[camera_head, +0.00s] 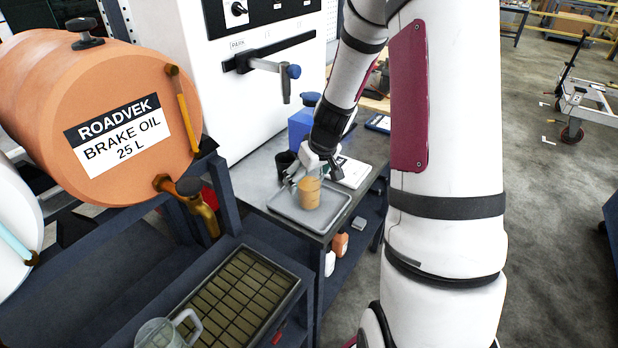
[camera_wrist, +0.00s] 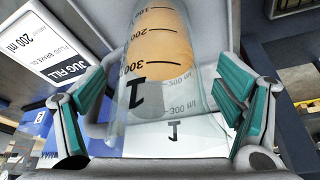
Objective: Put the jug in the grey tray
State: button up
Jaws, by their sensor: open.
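A clear jug (camera_head: 309,194) with amber liquid in its lower part stands upright in the grey tray (camera_head: 322,222) on the bench. In the wrist view the jug (camera_wrist: 158,75) shows volume marks and a black letter or figure. My gripper (camera_head: 308,176) is at the jug's upper part. In the wrist view my gripper (camera_wrist: 165,105) has its teal-padded fingers spread on either side of the jug, with gaps showing. The arm hides part of the area behind the jug.
An orange brake oil drum (camera_head: 100,110) with a tap lies at the left. Another clear jug with a handle (camera_head: 165,333) stands by a grid (camera_head: 240,290). A black cup (camera_head: 285,162), a blue box (camera_head: 300,128) and a white card (camera_head: 350,172) are close behind the tray.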

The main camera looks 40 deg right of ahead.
jog(key=v, duration=1.1)
jog(key=s+a+r, duration=0.6)
jog(key=a+r, duration=0.3)
jog(key=a, duration=0.2)
jog(key=s+a+r, duration=0.4)
jog(key=s+a, duration=0.4)
jog(key=s, duration=0.5)
jog(key=shift+s+a+r+n+t, duration=0.2)
jog(key=shift+s+r+n+t, duration=0.1)
jog(key=shift+s, duration=0.1)
